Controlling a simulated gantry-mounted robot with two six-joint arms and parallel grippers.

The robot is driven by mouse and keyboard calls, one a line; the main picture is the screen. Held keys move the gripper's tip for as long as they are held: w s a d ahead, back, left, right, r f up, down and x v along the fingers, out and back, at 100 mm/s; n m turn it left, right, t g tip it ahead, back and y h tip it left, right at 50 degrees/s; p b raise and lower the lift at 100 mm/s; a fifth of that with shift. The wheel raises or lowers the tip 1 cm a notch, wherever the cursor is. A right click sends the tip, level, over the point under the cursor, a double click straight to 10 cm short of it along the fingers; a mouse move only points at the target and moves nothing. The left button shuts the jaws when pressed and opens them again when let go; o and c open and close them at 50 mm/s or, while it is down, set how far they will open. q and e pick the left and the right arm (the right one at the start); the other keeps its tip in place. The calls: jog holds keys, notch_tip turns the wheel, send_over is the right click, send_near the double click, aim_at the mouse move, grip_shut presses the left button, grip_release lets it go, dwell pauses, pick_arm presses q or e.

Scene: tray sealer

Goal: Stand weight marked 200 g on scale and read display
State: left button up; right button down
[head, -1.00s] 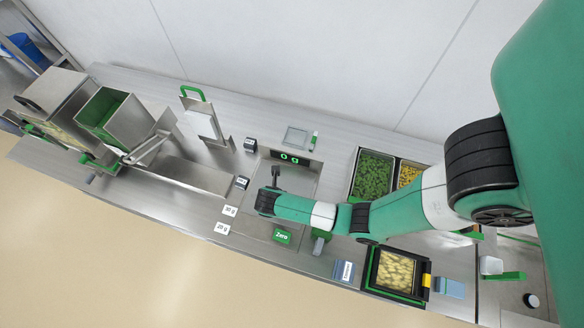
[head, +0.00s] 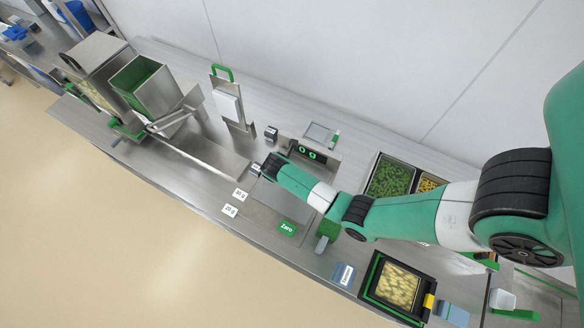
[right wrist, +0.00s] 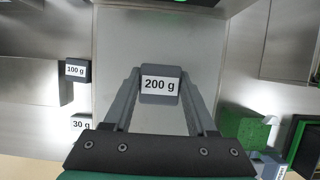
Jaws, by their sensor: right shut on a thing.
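My right gripper (right wrist: 160,88) is shut on the dark grey weight marked 200 g (right wrist: 160,92), its white label facing the right wrist camera. It holds the weight over the scale's plate (right wrist: 117,45); I cannot tell whether they touch. In the head view the arm hides most of this weight, and bare plate (head: 272,207) shows in front of the wrist. The scale display (head: 312,154) shows a green 0 g. A dark weight marked 100 g (right wrist: 75,71) stands left of the plate. My left gripper is not in view.
A green Zero button (head: 287,228) is at the scale's front. White-labelled small weights (head: 240,195) stand left of the scale, and another dark weight (head: 271,132) behind. A black-framed tray (head: 398,288) and a bin of green pieces (head: 391,177) lie to the right.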

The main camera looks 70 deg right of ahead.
notch_tip(320, 180, down, 2)
jog(key=shift+f+b, duration=0.25)
jog(key=shift+b, duration=0.7)
jog(key=shift+f+b, duration=0.7)
jog(key=shift+f, duration=0.35)
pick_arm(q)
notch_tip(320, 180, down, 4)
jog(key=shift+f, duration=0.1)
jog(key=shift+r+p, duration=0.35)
pick_arm(e)
jog(key=shift+r, duration=0.1)
jog(key=shift+f, duration=0.25)
jog(key=shift+c, duration=0.6)
grip_release()
jog(key=shift+c, duration=0.2)
